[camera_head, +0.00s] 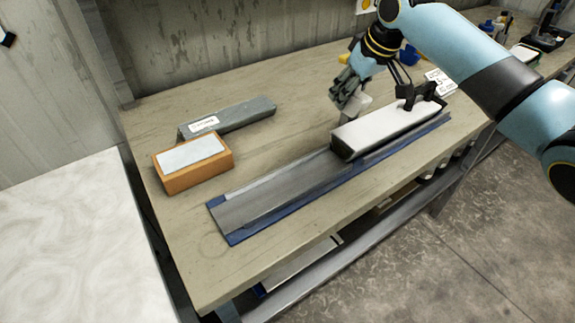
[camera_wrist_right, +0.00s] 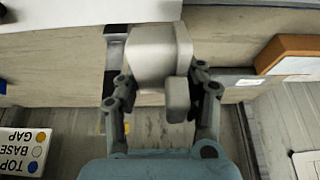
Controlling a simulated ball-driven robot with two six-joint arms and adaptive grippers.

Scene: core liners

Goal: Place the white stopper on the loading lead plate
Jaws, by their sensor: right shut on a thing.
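My right gripper (camera_head: 348,92) is shut on the white stopper (camera_head: 358,104), just behind the rail on the bench. In the right wrist view the off-white stopper (camera_wrist_right: 158,55) sits between the fingers of this gripper (camera_wrist_right: 160,92), with a small block-shaped part at its side. In the head view the stopper is partly hidden by the fingers. A long grey plate (camera_head: 270,196) lies on a blue base in front; I cannot tell for sure that it is the loading lead plate. The stopper is apart from this plate. My left gripper is not in view.
A white-topped block (camera_head: 385,127) with a black clamp (camera_head: 422,95) covers the rail's right half. An orange block with a pale top (camera_head: 193,163) and a labelled grey bar (camera_head: 228,118) stand at left. A printed card (camera_wrist_right: 22,150) lies nearby. The bench behind the rail is mostly clear.

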